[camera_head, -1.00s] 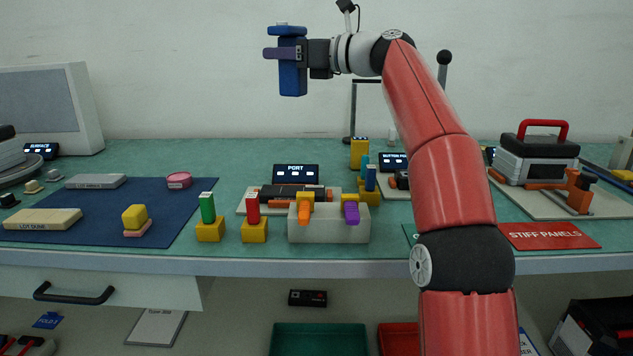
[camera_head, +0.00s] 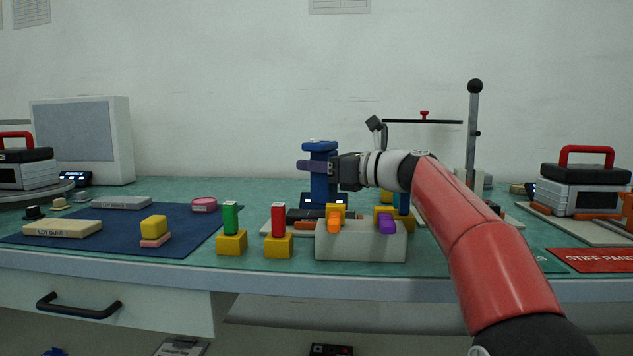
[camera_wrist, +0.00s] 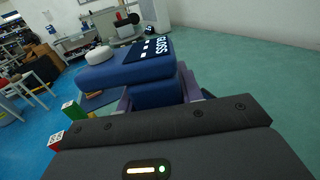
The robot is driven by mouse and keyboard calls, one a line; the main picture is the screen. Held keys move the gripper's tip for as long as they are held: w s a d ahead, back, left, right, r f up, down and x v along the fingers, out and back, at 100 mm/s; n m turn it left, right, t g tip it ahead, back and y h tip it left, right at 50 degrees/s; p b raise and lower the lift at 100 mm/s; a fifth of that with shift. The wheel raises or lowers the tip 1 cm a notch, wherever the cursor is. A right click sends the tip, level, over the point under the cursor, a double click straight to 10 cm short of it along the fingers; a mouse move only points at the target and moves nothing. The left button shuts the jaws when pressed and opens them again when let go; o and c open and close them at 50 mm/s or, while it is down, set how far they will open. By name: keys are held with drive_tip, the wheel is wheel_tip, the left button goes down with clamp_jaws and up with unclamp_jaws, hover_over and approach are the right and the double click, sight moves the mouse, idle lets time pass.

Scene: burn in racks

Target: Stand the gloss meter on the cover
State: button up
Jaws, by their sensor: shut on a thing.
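The gloss meter (camera_head: 322,185) is a blue upright body with a wider blue top. In the wrist view the gloss meter (camera_wrist: 150,62) shows its GLOSS label and a round white button. My gripper (camera_head: 316,167) is shut on its upper body, with purple-grey fingers around it. The meter is upright, in front of the small dark display (camera_head: 341,199) in the head view. Its lower end is just above or behind the dark device (camera_head: 300,216) on a pale plate; contact cannot be told. No thing is clearly marked as the cover.
A grey block (camera_head: 360,246) with orange and purple pieces stands in front. Green (camera_head: 231,218) and red (camera_head: 278,220) sticks stand in yellow bases to its left. A blue mat (camera_head: 190,235) holds several small things. A post stand (camera_head: 475,140) rises at right.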

drive_tip(key=shift+f, duration=0.65)
drive_tip(key=shift+f, duration=0.15)
drive_tip(key=o, duration=1.1)
drive_tip(key=shift+s+d, duration=0.15)
drive_tip(key=shift+d, duration=0.1)
drive_tip(key=v, duration=1.1)
drive_tip(key=shift+s+d, duration=0.1)
drive_tip(key=shift+d, duration=0.1)
